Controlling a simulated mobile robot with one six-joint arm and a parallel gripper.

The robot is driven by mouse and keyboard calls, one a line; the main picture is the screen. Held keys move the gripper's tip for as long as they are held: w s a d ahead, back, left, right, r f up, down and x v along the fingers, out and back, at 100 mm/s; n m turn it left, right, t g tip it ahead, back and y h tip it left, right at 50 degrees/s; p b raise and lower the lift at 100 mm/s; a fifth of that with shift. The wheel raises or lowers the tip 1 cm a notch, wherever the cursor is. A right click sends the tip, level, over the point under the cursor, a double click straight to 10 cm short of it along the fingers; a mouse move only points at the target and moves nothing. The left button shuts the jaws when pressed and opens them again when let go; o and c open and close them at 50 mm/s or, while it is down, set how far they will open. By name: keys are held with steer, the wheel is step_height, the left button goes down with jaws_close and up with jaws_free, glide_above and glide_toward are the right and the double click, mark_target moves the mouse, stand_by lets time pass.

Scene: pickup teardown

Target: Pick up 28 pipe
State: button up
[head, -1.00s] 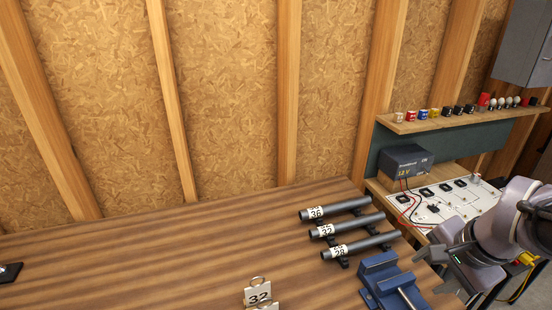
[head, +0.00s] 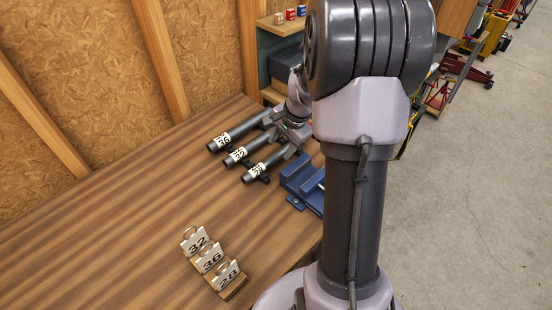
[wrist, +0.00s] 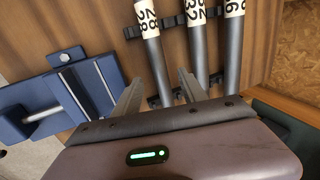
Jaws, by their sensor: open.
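The dark pipe labelled 28 (head: 258,171) lies on its supports on the wooden workbench, nearest the blue vise. In the wrist view the 28 pipe (wrist: 149,35) runs down between my two fingers. My gripper (wrist: 160,88) is open, one finger on each side of the pipe; whether they touch it I cannot tell. In the head view my gripper (head: 293,130) is over the right ends of the pipes and hides part of them. The 32 pipe (head: 240,153) lies beside it, close to my right finger in the wrist view.
The 36 pipe (head: 228,140) lies farthest back. The blue vise (head: 299,182) stands close to the 28 pipe and also shows in the wrist view (wrist: 92,88). A stand with tags 32, 36 and 28 (head: 236,291) is at the front. The bench's left side is clear.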

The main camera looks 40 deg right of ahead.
mark_target(276, 155)
steer(key=b+x, duration=0.1)
steer(key=x, duration=0.1)
steer(key=b+x, duration=0.1)
steer(key=x, duration=0.2)
steer(key=shift+s+a, duration=0.15)
steer(key=shift+a, duration=0.05)
steer(key=shift+f, duration=0.15)
steer(key=shift+r, duration=0.2)
steer(key=shift+c, duration=0.9)
jaws_close()
